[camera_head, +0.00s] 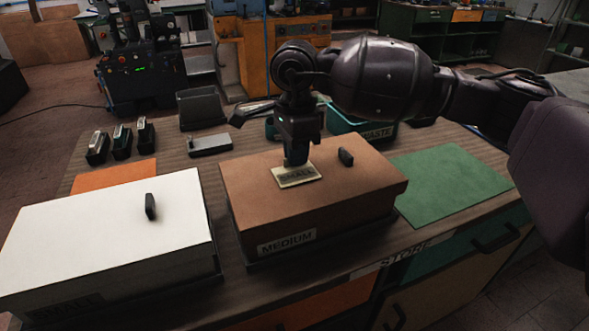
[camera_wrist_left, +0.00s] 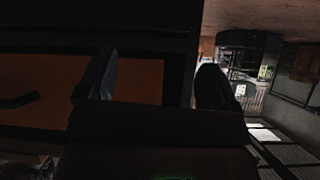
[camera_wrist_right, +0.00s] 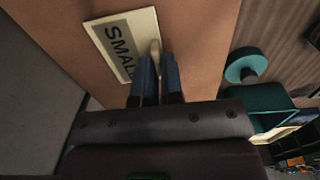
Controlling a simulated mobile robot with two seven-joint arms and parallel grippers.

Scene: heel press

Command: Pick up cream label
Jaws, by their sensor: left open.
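The cream label (camera_head: 297,176), printed SMALL, is flat over the lid of the brown MEDIUM box (camera_head: 350,200); I cannot tell whether it touches the lid. My right gripper (camera_head: 296,162) points down at the label's far edge. In the right wrist view, the label (camera_wrist_right: 120,42) has a small upright cream tab (camera_wrist_right: 155,48) between the fingertips (camera_wrist_right: 158,68), which are close together on it. My left gripper (camera_wrist_left: 152,85) shows only in the left wrist view, open and empty, in front of an orange drawer front (camera_wrist_left: 140,78).
A white box (camera_head: 110,235) with a dark knob stands to the left. A green mat (camera_head: 450,180) lies to the right. A teal WASTE bin (camera_head: 345,122), a grey stapler-like tool (camera_head: 210,144) and several small dark stands (camera_head: 121,142) are behind.

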